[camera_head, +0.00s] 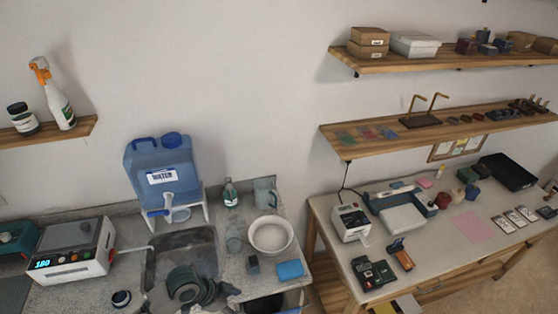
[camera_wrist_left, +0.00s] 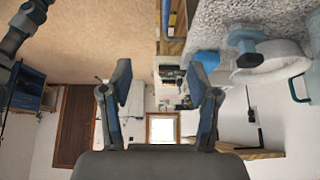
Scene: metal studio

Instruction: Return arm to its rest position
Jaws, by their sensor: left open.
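My left gripper (camera_wrist_left: 163,82) shows in the left wrist view, with its two dark fingers spread wide apart. Nothing sits between the fingertips, and the room shows through the gap. My right gripper is in neither view. In the left wrist view a pale round bowl-like thing (camera_wrist_left: 275,62) and grey speckled counter (camera_wrist_left: 225,25) lie at the upper right, apart from the fingers.
In the head view, a counter holds a sink (camera_head: 180,250), a blue water container (camera_head: 160,165), a white bowl (camera_head: 271,235) and a heating device (camera_head: 70,250). A workbench (camera_head: 440,265) with several devices stands right. Wooden shelves (camera_head: 440,135) hang above it.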

